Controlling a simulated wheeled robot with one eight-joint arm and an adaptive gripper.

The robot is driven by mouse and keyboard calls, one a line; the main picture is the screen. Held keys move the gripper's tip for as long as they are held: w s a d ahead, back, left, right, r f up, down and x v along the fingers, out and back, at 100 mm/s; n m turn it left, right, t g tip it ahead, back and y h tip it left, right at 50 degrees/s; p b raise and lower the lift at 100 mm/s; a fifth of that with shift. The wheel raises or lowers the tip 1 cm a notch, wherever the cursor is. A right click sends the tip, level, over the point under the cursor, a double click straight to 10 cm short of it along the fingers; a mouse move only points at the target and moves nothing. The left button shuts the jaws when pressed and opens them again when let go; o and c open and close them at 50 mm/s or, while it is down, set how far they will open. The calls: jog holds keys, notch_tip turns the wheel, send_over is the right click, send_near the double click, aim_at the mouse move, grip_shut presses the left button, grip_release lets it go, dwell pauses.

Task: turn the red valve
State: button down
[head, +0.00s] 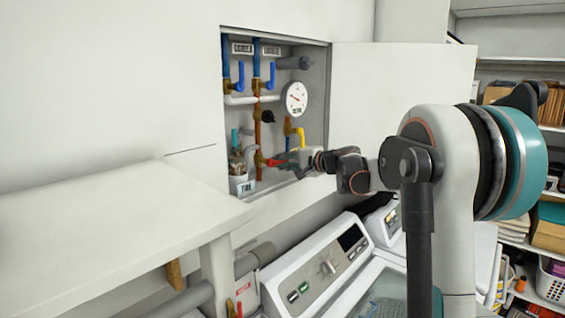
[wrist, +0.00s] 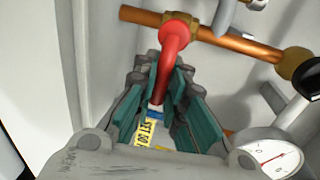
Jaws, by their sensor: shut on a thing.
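The red valve (head: 273,162) is in the open wall cabinet, low on the copper pipe. In the wrist view the red valve handle (wrist: 174,38) curves from a brass fitting on the copper pipe down between my fingers. My gripper (head: 288,161) reaches into the cabinet from the right. In the wrist view my gripper (wrist: 166,85) is shut on the handle, with a teal-lined finger on each side. The lower part of the handle is partly hidden between the fingers.
Blue valves (head: 241,76) and a round gauge (head: 295,98) are higher in the cabinet. A yellow valve (head: 299,135) is close above my gripper. The open cabinet door (head: 400,90) stands at right.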

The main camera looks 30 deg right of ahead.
jog(key=shift+f, duration=0.1)
jog(key=c, duration=1.6)
grip_release()
jog(key=shift+d, duration=0.1)
jog(key=shift+c, duration=0.2)
jog(key=shift+s, duration=0.1)
jog(key=v, duration=1.2)
